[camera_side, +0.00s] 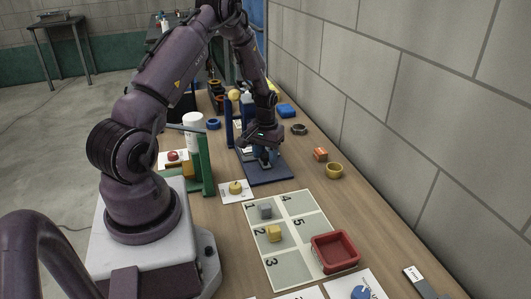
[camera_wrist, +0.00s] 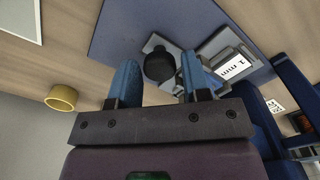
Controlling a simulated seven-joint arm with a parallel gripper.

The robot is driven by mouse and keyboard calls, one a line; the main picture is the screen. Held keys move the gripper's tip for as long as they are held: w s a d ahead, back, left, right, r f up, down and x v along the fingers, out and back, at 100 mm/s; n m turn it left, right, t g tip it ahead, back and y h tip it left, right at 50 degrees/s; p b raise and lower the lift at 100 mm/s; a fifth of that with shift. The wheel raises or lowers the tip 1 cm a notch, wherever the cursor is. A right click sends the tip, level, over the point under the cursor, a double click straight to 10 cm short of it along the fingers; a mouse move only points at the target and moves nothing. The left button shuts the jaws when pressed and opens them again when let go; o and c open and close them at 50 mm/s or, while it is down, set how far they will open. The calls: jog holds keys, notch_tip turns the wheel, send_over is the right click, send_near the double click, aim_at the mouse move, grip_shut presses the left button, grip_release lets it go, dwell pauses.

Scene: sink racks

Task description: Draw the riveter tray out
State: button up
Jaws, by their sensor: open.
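A blue base plate (camera_side: 272,177) lies on the wooden bench and also shows in the wrist view (camera_wrist: 112,32). On it is a grey metal tray part (camera_wrist: 160,42) with a round black knob (camera_wrist: 158,67). A white label reading "1 mm" (camera_wrist: 234,66) sits beside it. I take this to be the riveter tray. My gripper (camera_side: 265,158) is low over the plate, pointing down. In the wrist view its two blue fingers (camera_wrist: 159,75) are spread, with the knob appearing between their tips. Contact with the knob cannot be told. My gripper hides much of the tray in the side view.
A blue upright (camera_wrist: 292,90) stands close to my gripper. A yellow ring-like cup (camera_side: 334,170) and an orange box (camera_side: 320,154) stand to the right. A numbered mat (camera_side: 292,268) with blocks and a red tray (camera_side: 335,264) lies in front. A green stand (camera_side: 207,165) is left.

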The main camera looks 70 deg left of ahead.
grip_shut()
jog(key=d, duration=0.9)
jog(key=shift+d, duration=0.35)
grip_release()
notch_tip(320, 180, up, 13)
